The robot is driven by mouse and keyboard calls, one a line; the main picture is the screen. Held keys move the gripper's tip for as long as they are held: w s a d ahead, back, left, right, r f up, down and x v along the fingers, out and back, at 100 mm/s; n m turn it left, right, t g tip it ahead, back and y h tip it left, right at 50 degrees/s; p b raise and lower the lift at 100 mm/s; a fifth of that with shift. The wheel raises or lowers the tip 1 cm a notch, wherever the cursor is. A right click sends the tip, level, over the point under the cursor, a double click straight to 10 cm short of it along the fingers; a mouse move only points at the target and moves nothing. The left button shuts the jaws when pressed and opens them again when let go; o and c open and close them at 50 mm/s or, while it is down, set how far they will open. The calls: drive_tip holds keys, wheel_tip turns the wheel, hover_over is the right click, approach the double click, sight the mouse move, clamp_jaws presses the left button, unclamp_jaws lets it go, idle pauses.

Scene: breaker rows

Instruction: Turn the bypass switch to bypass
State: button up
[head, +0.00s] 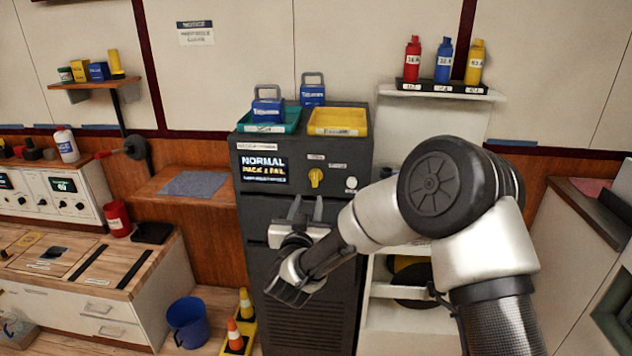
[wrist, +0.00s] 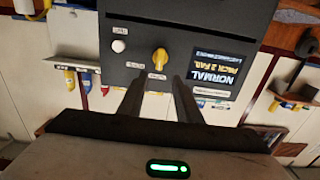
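The bypass switch is a yellow rotary knob (head: 316,178) on the upper front of a dark grey cabinet (head: 307,235). Its handle looks about upright; small labels sit above it and to its upper right, too small to read. It also shows in the upside-down wrist view (wrist: 160,60). The cabinet's display (head: 264,169) reads "NORMAL" with "PACK 2 FAIL" below. My gripper (head: 307,204) is open and empty, just below the knob in the head view. In the wrist view, my gripper's fingertips (wrist: 159,79) are apart, with the knob beyond them and between their lines. No contact shows.
A round white button (head: 351,183) sits right of the knob. A shelf of bottles (head: 440,90) is at right. Cones (head: 240,320) and a blue bucket (head: 188,322) stand at lower left.

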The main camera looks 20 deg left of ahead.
sight(315, 178)
drive_tip(key=x, duration=1.1)
drive_tip(key=shift+w+a, duration=0.1)
drive_tip(key=shift+w, duration=0.15)
clamp_jaws()
